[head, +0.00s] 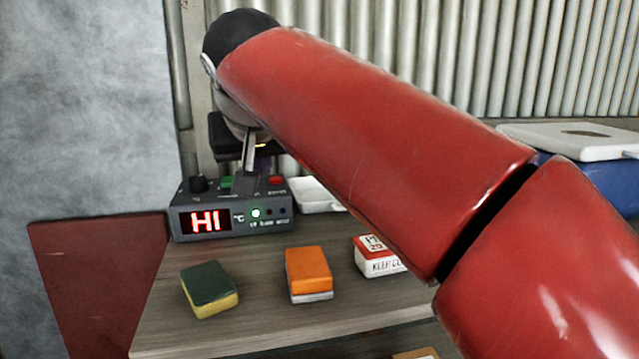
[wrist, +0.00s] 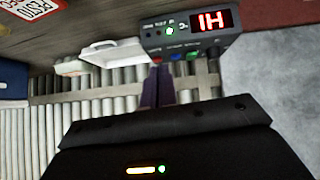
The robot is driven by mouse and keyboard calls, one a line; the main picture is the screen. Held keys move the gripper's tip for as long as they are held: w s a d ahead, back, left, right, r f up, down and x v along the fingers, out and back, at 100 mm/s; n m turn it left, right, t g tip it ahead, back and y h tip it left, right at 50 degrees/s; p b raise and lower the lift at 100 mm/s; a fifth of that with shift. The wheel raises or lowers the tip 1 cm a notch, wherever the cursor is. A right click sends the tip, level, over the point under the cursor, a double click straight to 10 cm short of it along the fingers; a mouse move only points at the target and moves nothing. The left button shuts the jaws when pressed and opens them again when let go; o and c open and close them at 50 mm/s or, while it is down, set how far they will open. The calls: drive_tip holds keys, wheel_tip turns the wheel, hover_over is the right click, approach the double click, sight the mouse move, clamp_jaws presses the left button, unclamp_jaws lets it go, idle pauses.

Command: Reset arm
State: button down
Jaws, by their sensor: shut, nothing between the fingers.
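My red arm reaches from the lower right across the head view. My gripper (head: 246,178) hangs at its far end, over the back of a dark grey control box (head: 228,222). Its fingers are together with nothing between them. Whether the fingertips touch the box top cannot be told. The box shows a red "HI" display, with a black knob, green button and red button on top. In the wrist view, which is turned over, the shut fingers (wrist: 157,86) show in front of the box (wrist: 189,40), near its buttons.
On the wooden bench (head: 255,325) lie a green-yellow sponge (head: 209,289), an orange-white block (head: 308,273) and a white-red labelled box (head: 375,258), partly behind my arm. A white tray (head: 317,196) stands beside the control box. A blue cooler with white lid (head: 575,140) is at right. A corrugated wall closes the back.

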drive_tip(key=s+d+f, duration=0.2)
drive_tip(key=d+f, duration=0.2)
drive_tip(key=d, duration=0.1)
drive_tip(key=s+d+f+g+h, duration=0.1)
drive_tip(key=s+d+f, duration=0.2)
drive_tip(key=d+f, duration=0.1)
drive_tip(key=s+d+f+m+g, duration=0.1)
drive_tip(key=s+d+f, duration=0.1)
drive_tip(key=d+f, duration=0.2)
drive_tip(key=shift+s+d+f, duration=0.15)
drive_tip(key=shift+d, duration=0.5)
drive_tip(key=shift+s+d+f, duration=0.1)
drive_tip(key=shift+d, duration=0.5)
drive_tip(key=s+d+f+m, duration=0.1)
drive_tip(key=s+d+f, duration=0.3)
drive_tip(key=s+f, duration=0.2)
drive_tip(key=s+d+f+g, duration=0.1)
drive_tip(key=s+d+f, duration=0.3)
drive_tip(key=f, duration=0.6)
drive_tip(key=shift+s+d+m+g, duration=0.15)
drive_tip(key=shift+s+m+g, duration=0.2)
drive_tip(key=shift+s, duration=0.5)
drive_tip(key=shift+f, duration=0.1)
